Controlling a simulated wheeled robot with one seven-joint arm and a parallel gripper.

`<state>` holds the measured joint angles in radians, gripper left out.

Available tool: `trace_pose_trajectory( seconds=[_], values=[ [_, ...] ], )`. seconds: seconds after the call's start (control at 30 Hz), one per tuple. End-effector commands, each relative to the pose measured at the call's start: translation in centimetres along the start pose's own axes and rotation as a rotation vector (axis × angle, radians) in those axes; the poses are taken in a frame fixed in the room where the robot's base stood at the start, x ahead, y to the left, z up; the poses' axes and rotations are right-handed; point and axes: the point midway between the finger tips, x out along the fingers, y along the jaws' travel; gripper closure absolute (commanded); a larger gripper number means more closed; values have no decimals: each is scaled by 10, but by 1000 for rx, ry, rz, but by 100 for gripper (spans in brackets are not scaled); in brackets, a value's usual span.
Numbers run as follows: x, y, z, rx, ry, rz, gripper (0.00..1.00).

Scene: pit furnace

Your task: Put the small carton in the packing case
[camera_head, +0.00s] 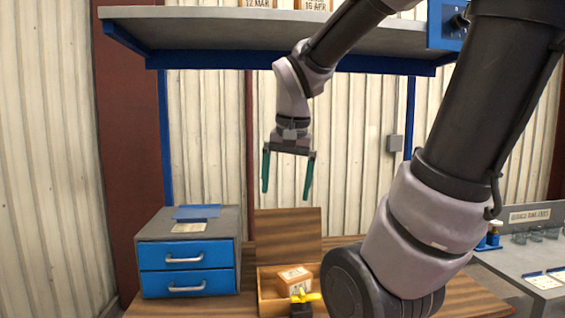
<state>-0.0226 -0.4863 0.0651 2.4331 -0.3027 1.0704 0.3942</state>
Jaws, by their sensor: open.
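A small brown carton (294,281) with a pale label appears to sit inside the open wooden packing case (268,307) on the bench. Its lower edge is partly hidden by the case front and a yellow object. The lid (288,234) of the case stands raised at the back. My gripper (286,190) hangs above the case with its two green fingers spread apart and pointing down. It is empty and well clear of the carton.
A grey cabinet (187,222) with two blue drawers stands left of the case. A yellow-topped black object (304,299) is at the case's front. A shelf (270,27) spans above. My arm hides the bench's right part. Another table (535,262) stands at far right.

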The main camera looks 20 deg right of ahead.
Motion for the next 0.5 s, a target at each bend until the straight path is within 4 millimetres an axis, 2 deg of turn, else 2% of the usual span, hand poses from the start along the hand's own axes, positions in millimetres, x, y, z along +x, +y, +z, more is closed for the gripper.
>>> trace_pose_trajectory(
  seconds=[0.03, 0.2, 0.33, 0.5],
  values=[
    [-14, -2, 3, -37, 41, -81, 0],
    [-46, -8, 9, -150, 154, -262, 0],
    [-56, -10, 10, -190, 201, -318, 0],
    [-58, -11, 11, -200, 209, -327, 0]
  ],
)
